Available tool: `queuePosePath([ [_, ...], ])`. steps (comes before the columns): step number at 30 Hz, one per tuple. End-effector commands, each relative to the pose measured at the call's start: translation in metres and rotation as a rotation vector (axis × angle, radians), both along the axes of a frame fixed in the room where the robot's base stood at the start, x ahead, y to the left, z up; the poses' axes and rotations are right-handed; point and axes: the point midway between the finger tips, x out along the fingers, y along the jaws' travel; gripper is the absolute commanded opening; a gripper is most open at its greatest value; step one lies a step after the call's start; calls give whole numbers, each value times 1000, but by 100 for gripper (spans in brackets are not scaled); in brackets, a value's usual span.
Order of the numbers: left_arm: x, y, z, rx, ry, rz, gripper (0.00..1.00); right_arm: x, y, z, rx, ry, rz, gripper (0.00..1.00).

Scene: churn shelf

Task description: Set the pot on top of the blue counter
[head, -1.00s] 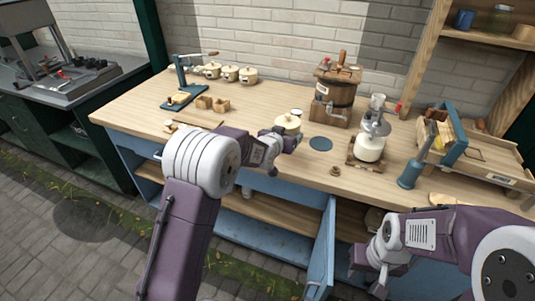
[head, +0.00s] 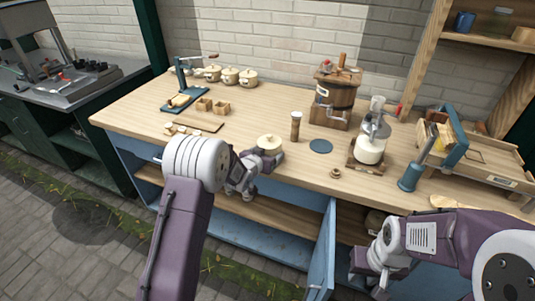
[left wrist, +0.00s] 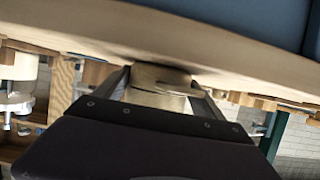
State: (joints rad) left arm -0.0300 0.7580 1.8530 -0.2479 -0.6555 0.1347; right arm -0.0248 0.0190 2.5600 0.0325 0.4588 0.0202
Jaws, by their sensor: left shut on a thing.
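A small cream pot (head: 269,142) with a lid is in my left gripper (head: 266,160) at the front edge of the wooden top of the blue counter (head: 240,122). In the left wrist view the pot (left wrist: 158,88) sits between the two fingers, close against the pale worktop. A dark shadow lies where they meet, and I cannot tell whether the pot touches the top. My right gripper (head: 376,278) hangs low in front of the counter's open lower shelf, away from the pot; its fingers are too unclear to judge.
Three similar pots (head: 230,75) stand at the back left. A wooden churn (head: 333,98), a brown shaker (head: 295,125), a blue disc (head: 321,146) and a glass-jar churn (head: 370,145) stand to the right. A cutting board (head: 198,123) lies left. A blue door (head: 323,255) stands open below.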

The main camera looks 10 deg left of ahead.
Motion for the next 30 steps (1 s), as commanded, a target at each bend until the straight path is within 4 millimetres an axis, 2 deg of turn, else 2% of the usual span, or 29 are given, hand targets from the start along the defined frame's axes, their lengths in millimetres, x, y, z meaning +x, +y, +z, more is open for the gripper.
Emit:
queuePosePath([
  [3, 1, 0, -3, -1, -4, 0, 40, 0, 0, -4, 0, 0, 0, 33],
  [4, 0, 0, -3, 0, 0, 0, 85, 0, 0, -3, 0, 0, 0, 33],
  [6, 0, 0, -3, 0, 0, 0, 100, 0, 0, -3, 0, 0, 0, 33],
  [14, 0, 0, 1, 0, 0, 0, 100, 0, 0, 1, 0, 0, 0, 33],
  [17, -8, 2, 5, 0, 0, 1, 100, 0, 0, 1, 0, 0, 0, 33],
  [30, -93, 18, 41, 1, -1, 1, 100, 0, 0, 2, 0, 0, 0, 33],
])
